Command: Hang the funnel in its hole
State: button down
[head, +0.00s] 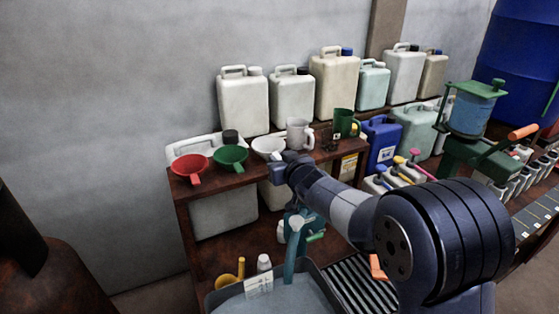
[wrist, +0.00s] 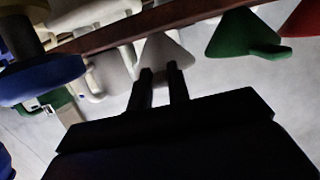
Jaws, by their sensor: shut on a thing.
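A white funnel (head: 266,146) is at the front edge of the brown shelf board (head: 222,172), right of a green funnel (head: 231,157) and a red funnel (head: 190,164). In the wrist view my gripper (wrist: 161,74) is shut on the white funnel (wrist: 166,52), with its two dark fingers at the narrow end. The green funnel (wrist: 243,36) and red funnel (wrist: 305,19) also show there, to the right. My wrist hides part of the white funnel in the head view. The holes are hidden, and I cannot tell whether the white funnel sits in one.
Several canisters (head: 333,84) line the wall behind. A grey basin (head: 290,292) with a blue-grey handled thing (head: 294,240) is below. The space in front of the red funnel is clear.

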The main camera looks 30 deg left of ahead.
jog(key=shift+f, duration=0.1)
jog(key=c, duration=1.3)
grip_release()
jog(key=shift+o, duration=0.2)
notch_tip(320, 180, up, 10)
jog(key=p, duration=0.5)
jog(key=shift+p, duration=0.4)
notch_tip(320, 180, down, 10)
jog(key=b, duration=0.6)
jog(key=shift+r, duration=0.2)
jog(key=shift+f, duration=0.15)
